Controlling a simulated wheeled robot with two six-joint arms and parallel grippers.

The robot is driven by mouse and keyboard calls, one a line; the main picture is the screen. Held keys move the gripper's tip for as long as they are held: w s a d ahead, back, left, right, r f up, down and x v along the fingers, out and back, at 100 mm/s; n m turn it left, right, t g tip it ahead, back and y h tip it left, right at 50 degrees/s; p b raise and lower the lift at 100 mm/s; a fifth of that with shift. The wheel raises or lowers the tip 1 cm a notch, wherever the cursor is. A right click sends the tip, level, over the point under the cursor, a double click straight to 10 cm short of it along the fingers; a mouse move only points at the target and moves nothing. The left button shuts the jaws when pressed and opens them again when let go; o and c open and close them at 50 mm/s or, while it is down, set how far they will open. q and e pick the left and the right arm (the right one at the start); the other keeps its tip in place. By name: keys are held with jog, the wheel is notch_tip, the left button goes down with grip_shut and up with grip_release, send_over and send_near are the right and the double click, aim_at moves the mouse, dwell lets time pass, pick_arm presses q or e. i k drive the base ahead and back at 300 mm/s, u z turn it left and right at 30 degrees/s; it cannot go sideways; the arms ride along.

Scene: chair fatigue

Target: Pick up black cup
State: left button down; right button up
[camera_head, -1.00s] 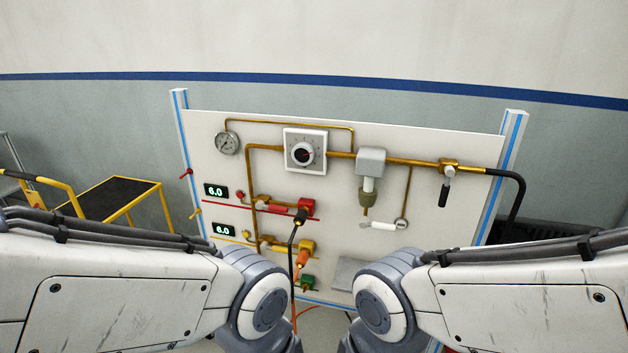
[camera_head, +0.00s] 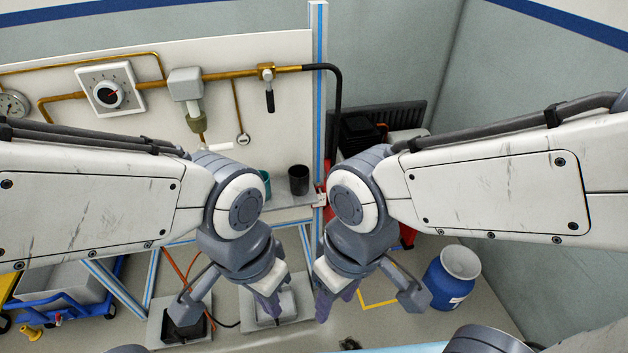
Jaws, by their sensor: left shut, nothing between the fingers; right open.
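The black cup (camera_head: 299,180) stands upright on a narrow grey shelf (camera_head: 290,199) at the foot of the white panel. It shows in the gap between my two arms. My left gripper (camera_head: 268,302) hangs below and in front of the shelf, shut and empty, apart from the cup. My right gripper (camera_head: 336,301) hangs to its right at a similar height, open and empty, also apart from the cup. A teal cup (camera_head: 265,182) stands left of the black cup, partly hidden by my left arm.
The white panel (camera_head: 220,135) carries brass pipes, a dial (camera_head: 108,92) and a gauge (camera_head: 12,104). A blue-framed post (camera_head: 318,60) rises right of the shelf. A blue barrel (camera_head: 452,277) stands on the floor at right. A blue cart (camera_head: 60,298) stands at lower left.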

aim_at(298, 174)
jog(key=u, duration=0.05)
jog(key=k, duration=0.35)
jog(key=u, duration=0.6)
jog(key=i, duration=0.85)
jog(key=z, duration=0.55)
jog(key=i, duration=0.55)
jog(key=z, duration=0.4)
